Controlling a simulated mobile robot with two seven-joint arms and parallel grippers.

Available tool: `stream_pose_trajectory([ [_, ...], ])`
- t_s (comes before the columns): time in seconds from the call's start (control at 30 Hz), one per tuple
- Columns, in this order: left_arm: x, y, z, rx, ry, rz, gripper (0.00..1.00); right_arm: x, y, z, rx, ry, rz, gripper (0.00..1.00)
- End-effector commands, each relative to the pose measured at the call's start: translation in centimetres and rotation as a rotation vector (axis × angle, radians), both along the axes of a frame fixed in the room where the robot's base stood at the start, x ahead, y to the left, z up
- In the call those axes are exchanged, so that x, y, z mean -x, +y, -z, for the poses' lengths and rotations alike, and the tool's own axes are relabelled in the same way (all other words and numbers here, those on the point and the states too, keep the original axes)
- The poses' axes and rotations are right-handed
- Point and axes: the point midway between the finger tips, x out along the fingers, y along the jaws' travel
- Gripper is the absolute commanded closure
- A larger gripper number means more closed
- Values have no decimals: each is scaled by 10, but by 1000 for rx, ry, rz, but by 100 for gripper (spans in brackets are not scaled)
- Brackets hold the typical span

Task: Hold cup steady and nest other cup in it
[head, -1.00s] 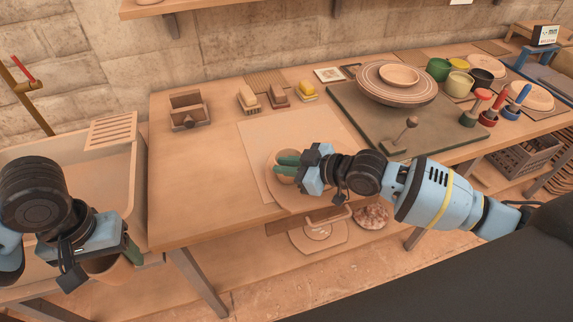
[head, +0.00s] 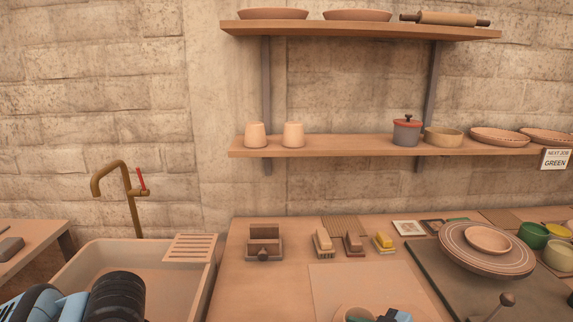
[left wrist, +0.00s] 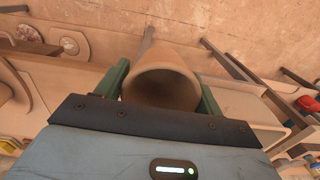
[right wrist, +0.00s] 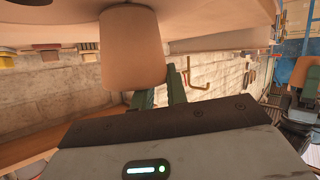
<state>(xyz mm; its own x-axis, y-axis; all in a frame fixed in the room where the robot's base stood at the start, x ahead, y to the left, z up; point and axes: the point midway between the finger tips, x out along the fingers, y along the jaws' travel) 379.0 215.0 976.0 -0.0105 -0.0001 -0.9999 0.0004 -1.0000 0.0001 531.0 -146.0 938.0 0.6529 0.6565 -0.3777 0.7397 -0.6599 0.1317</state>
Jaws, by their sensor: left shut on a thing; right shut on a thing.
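My left gripper (left wrist: 160,90) has its green fingers on either side of a plain tan cup (left wrist: 162,63), shut on it. The cup's dark open mouth faces the left wrist camera. My right gripper (right wrist: 158,92) is shut on another tan cup (right wrist: 132,45), which tapers and shows its outer wall in the right wrist view. In the head view only the top of my right gripper shows at the bottom edge, and my left gripper is out of frame. The two held cups are apart.
Two similar cups (head: 255,135) (head: 293,135) stand on the lower wall shelf (head: 340,148). A sink (head: 140,260) with a brass tap (head: 130,195) is at left. Brushes (head: 323,243) and a wooden holder (head: 264,243) sit at the table's back.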

Motion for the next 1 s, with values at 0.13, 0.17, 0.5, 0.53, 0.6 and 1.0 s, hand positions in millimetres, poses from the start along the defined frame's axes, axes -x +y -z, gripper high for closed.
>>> stream_pose_trajectory([
  [0.13,0,0,0,0,0,0,58,1,-1,4,4,8,0,100],
  [0.17,0,0,0,0,0,0,58,1,-1,4,4,8,0,100],
  [0.5,0,0,0,0,0,0,58,1,-1,4,4,8,1,61],
  [0.53,0,0,0,0,0,0,58,1,-1,3,3,7,1,60],
  [0.6,0,0,0,0,0,0,58,1,-1,3,3,6,1,60],
  [1.0,0,0,0,0,0,0,58,11,-13,-5,4,2,1,60],
])
